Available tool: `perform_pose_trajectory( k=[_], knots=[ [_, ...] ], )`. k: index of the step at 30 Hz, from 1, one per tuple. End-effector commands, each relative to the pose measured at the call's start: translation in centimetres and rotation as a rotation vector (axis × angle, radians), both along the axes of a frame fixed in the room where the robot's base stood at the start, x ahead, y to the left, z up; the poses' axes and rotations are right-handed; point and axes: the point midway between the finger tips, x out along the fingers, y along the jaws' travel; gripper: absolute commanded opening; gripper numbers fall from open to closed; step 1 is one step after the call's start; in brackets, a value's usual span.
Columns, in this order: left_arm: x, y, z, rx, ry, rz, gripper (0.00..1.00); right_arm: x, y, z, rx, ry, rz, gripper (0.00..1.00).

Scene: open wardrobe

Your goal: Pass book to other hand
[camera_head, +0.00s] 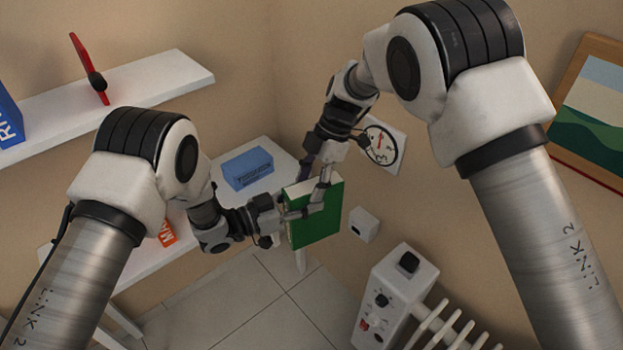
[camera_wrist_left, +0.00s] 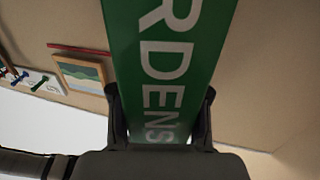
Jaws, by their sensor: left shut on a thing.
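A green book (camera_head: 322,222) is held up in the air in the middle of the head view, its broad cover facing the camera. My left gripper (camera_head: 288,212) comes from the left and is shut on the book's left side. In the left wrist view, its fingers (camera_wrist_left: 160,120) stand on both sides of the green spine (camera_wrist_left: 160,60) with white letters. My right gripper (camera_head: 313,182) comes down from above at the book's upper edge. Its fingers are apart, one in front of the cover; the other is partly hidden, and contact is unclear.
A blue box (camera_head: 248,168) lies on the white table (camera_head: 283,160) behind my left arm, with an orange item (camera_head: 166,234) nearby. A wall clock (camera_head: 380,146) hangs behind the right gripper. A white radiator (camera_head: 398,290) stands lower right. Open floor (camera_head: 250,300) lies below the book.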

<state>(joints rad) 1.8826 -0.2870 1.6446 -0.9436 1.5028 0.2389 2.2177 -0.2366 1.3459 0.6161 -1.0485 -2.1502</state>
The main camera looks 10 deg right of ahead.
Motion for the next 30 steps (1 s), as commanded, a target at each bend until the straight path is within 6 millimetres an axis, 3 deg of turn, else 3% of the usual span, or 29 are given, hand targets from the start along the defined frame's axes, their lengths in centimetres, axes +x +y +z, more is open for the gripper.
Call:
perform_pose_trajectory(
  k=[1, 3, 5, 6, 8, 20, 30],
  knots=[
    [-0.1, -0.1, 0.2, -0.003, -0.003, -0.006, 0.00, 0.1, 0.1, 0.0, 0.001, -0.006, -0.002, 0.19],
    [-0.1, -0.1, 0.2, -0.004, -0.004, -0.008, 0.00, 0.2, 0.1, 0.0, 0.001, -0.007, -0.003, 0.00],
    [-0.2, -0.2, 0.2, -0.004, -0.005, -0.009, 0.00, 0.2, 0.1, 0.0, 0.002, -0.009, -0.003, 0.00],
    [-0.2, -0.2, 0.2, -0.004, -0.005, -0.010, 0.57, 0.3, 0.1, 0.1, 0.002, -0.010, -0.003, 0.00],
    [-0.2, -0.2, 0.2, -0.004, -0.005, -0.010, 0.76, 0.3, 0.1, 0.1, 0.002, -0.010, -0.003, 0.00],
    [-0.3, 0.8, 0.1, -0.002, -0.001, -0.004, 0.76, 0.2, 0.0, 0.1, 0.002, -0.006, -0.003, 0.00],
    [-2.9, 8.2, 0.1, -0.004, 0.000, -0.002, 0.76, 0.2, 0.0, 0.1, 0.001, -0.006, -0.002, 0.00]
  ],
)
